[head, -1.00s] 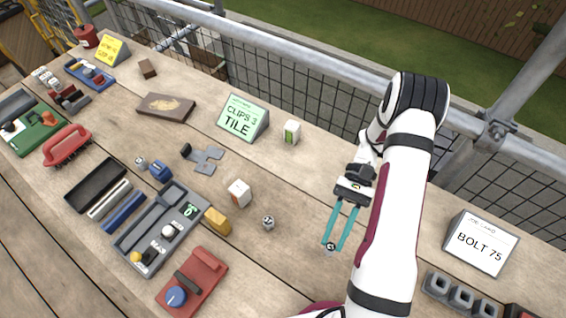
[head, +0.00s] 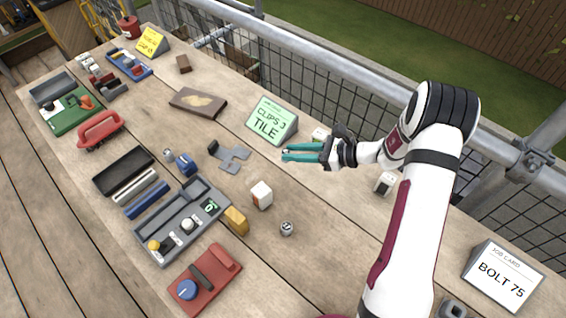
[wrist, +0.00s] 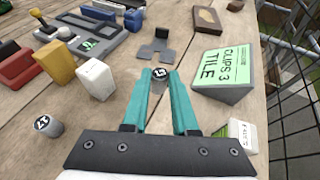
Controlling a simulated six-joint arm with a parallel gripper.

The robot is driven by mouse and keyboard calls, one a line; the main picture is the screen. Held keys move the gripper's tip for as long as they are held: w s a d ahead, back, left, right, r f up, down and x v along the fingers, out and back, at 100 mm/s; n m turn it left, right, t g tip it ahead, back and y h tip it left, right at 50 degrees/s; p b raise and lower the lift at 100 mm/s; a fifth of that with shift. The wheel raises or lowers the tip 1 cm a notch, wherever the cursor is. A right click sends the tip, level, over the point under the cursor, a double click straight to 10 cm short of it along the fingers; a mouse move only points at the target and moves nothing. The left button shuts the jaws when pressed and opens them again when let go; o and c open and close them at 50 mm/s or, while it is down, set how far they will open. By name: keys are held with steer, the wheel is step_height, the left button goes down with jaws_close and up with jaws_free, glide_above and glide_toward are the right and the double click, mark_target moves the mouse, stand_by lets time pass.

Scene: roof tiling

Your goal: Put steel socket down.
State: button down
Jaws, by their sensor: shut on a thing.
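My gripper (head: 286,154) is shut on a small steel socket (wrist: 160,74), which sits between the tips of the teal fingers. The socket's dark top carries a white number that looks like 13. In the head view the held socket is tiny and mostly hidden by the fingertips. The gripper is just below the green CLIPS 3 TILE card, and the socket seems to be above the bench (head: 340,240). A second steel socket (head: 287,229) stands upright on the bench; it is also at the left of the wrist view (wrist: 48,126), marked 17.
The green card (head: 271,121) and a green-white box (wrist: 237,134) stand close to the gripper. A BOLT 75 card (head: 502,275) stands at right.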

mark_target(285, 152)
steer(key=x, duration=0.3)
steer(key=shift+f, duration=0.3)
step_height(285, 152, down, 3)
steer(key=shift+f, duration=0.5)
steer(key=c, duration=0.7)
jaws_free()
steer(key=shift+f, duration=0.1)
